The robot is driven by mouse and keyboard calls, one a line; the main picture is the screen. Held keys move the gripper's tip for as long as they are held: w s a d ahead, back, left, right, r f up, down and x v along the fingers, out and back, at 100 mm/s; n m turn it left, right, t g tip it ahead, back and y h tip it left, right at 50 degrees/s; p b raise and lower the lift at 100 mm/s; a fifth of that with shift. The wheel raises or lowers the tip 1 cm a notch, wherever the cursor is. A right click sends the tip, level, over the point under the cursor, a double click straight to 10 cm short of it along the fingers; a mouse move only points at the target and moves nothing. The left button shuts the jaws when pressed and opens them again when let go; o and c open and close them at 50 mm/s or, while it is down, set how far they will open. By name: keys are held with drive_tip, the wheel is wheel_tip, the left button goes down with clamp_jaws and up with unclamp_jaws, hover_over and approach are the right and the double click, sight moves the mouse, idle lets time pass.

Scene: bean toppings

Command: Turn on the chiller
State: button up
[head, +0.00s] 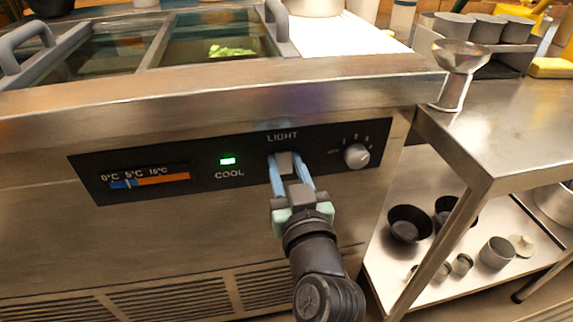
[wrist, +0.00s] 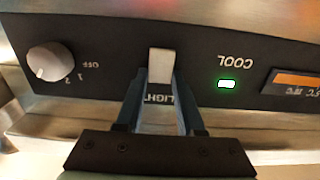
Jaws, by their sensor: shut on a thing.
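The chiller's front has a black control panel (head: 110,165) with a lit green COOL light (head: 227,161), a temperature strip and a grey dial (head: 356,155). Under the LIGHT label is a pale switch (head: 286,163). My gripper (head: 289,167) has its two blue fingers at this switch, one on each side, shut on it. In the wrist view the panel appears upside down, with the switch (wrist: 161,64) at the fingertips, the dial (wrist: 50,62) to the left and the green light (wrist: 229,84) to the right. The fingers partly cover the LIGHT label there.
The chiller's top has lidded wells with handles (head: 277,20), one holding green food (head: 231,51). A steel table (head: 510,115) stands at the right, with a metal funnel-shaped holder (head: 457,72) near its edge. Black bowls (head: 409,223) and cups sit on the lower shelf.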

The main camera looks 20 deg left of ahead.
clamp_jaws()
drive_tip(key=f+b, duration=0.1)
drive_tip(key=b, duration=0.3)
drive_tip(key=shift+t+y, duration=0.3)
drive_tip(key=t+b, duration=0.1)
drive_tip(key=b, duration=0.4)
drive_tip(key=shift+f+y, duration=0.1)
drive_tip(key=shift+y, duration=0.2)
drive_tip(key=shift+b, duration=0.4)
drive_tip(key=shift+s+t+y+b, duration=0.1)
drive_tip(key=shift+t+y+b, duration=0.2)
drive_tip(key=shift+t+b, duration=0.15)
drive_tip(key=shift+r, duration=0.3)
drive_tip(key=o, duration=1)
unclamp_jaws()
drive_tip(key=shift+c, duration=0.2)
